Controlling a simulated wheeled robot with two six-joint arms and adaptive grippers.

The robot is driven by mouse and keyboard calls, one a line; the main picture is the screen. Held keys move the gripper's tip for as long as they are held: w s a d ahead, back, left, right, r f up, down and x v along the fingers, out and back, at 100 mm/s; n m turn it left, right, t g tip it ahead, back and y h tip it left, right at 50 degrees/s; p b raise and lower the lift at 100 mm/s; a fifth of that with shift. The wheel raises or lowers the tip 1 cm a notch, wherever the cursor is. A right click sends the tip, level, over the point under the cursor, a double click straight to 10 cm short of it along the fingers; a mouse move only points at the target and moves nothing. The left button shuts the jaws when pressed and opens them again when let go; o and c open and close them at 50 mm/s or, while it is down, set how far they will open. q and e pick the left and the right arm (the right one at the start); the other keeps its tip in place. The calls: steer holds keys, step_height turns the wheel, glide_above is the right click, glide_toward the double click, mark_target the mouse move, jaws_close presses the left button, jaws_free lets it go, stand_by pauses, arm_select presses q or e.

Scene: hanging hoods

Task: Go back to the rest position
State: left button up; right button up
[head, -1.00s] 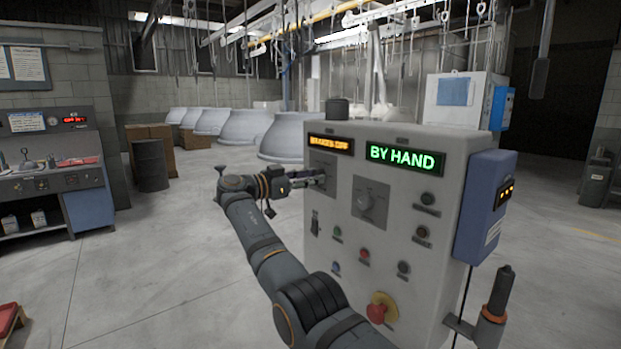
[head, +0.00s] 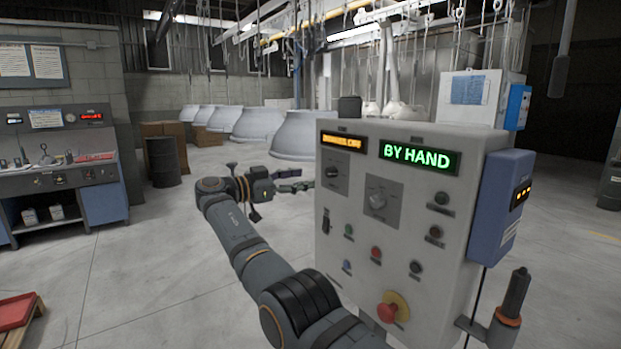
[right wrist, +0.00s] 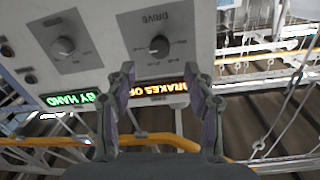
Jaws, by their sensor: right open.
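My right gripper (head: 300,181) is open and empty, just left of the grey control panel (head: 345,255) in the head view, apart from it. In the right wrist view its two fingers (right wrist: 160,95) stand apart with the panel face beyond them. The panel has a DRIVE knob (head: 335,173), which also shows in the right wrist view (right wrist: 158,46), and a second knob (head: 377,201) to its right. An orange display (head: 343,141) reads as BRAKES OFF in the wrist view, upside down. A green display (head: 418,158) reads BY HAND. My left gripper is not in view.
A red mushroom button (head: 388,312) sits low on the panel. A blue box (head: 500,205) is on its right side. A workbench (head: 60,185) and a dark drum (head: 166,162) stand at the left. Hoods (head: 257,124) line the back.

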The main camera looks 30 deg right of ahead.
stand_by(0.4)
